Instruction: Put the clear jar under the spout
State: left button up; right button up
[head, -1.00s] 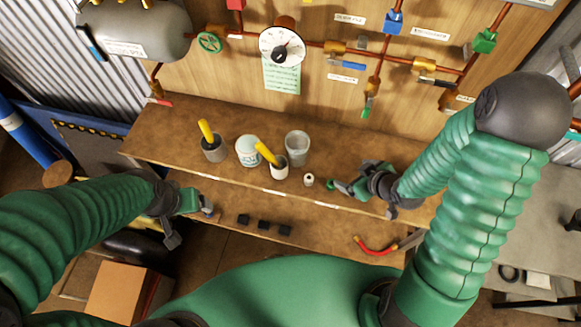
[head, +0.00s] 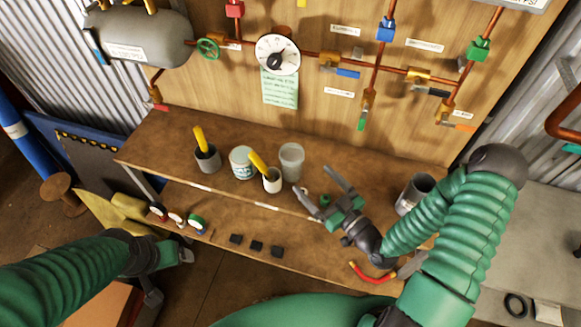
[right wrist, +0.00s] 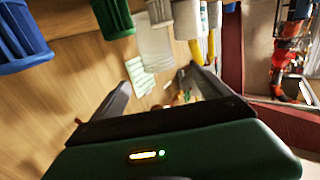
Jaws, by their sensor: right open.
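The clear jar (head: 291,160) stands upright on the wooden bench, right of the cup with a yellow handle. It seems to show upside down in the right wrist view (right wrist: 155,42). My right gripper (head: 314,181) is open and empty, just right of and in front of the jar, fingers pointing towards the back of the bench. Its spread fingers also show in the right wrist view (right wrist: 160,90). My left gripper (head: 170,273) is low at the left, fingers apart and empty. I cannot tell which pipe outlet on the panel is the spout; one with a green handle (head: 362,118) points down.
A white tub (head: 242,162), a white cup (head: 272,181) and a grey cup (head: 207,160) stand left of the jar. A dark canister (head: 415,190) stands right, beside my arm. Small gauges (head: 177,217) and black blocks (head: 256,247) lie on the lower shelf.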

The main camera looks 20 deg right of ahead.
aim_at(300, 162)
jog(key=x, duration=0.6)
jog(key=shift+w+a+p, duration=0.2)
jog(key=shift+w+p, duration=0.1)
jog(key=shift+p, duration=0.1)
jog(key=shift+w+d+r, duration=0.1)
jog(key=shift+w+d, duration=0.05)
jog(key=shift+w, duration=0.45)
jog(key=x, duration=0.2)
jog(key=p+x, duration=0.1)
jog(key=x, duration=0.1)
jog(key=shift+w+d+f, duration=0.15)
jog(key=shift+f, duration=0.1)
jog(key=shift+w+a, duration=0.2)
jog(key=shift+a, duration=0.3)
jog(key=shift+c, duration=0.2)
jog(key=shift+s, duration=0.1)
jog(key=shift+c, duration=1.3)
jog(key=shift+d, duration=0.35)
jog(key=c, duration=1)
pick_arm(q)
notch_tip(300, 162, up, 3)
jog(key=shift+w+f, duration=0.15)
jog(key=shift+f, duration=0.05)
pick_arm(e)
jog(key=shift+a, duration=0.15)
grip_shut()
